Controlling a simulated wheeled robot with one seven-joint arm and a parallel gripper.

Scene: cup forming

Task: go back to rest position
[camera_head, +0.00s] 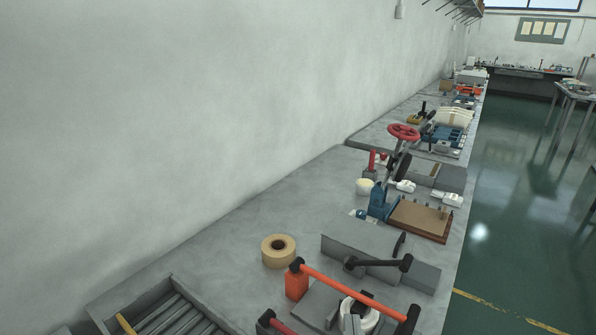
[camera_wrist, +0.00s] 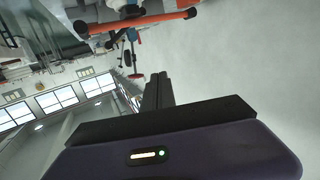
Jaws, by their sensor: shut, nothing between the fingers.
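My gripper (camera_wrist: 158,84) shows in the wrist view as dark fingers, shut together with nothing between them. The wrist picture is turned over, with the bench at the top and windows low on the left. The fingers are apart from an orange bar (camera_wrist: 150,20), which lies above them in that picture. In the head view an orange bar (camera_head: 350,290) spans a grey device at the bench's near end. I cannot make out my gripper in the head view.
The bench (camera_head: 235,225) runs along a pale wall. A tape roll (camera_head: 278,251), a grey vise-like tool (camera_head: 360,256), a blue press with a red wheel (camera_head: 382,203) and a wooden board (camera_head: 420,220) stand on it. A slotted grey tray (camera_head: 165,310) is near left. Green floor (camera_head: 515,230) is open on the right.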

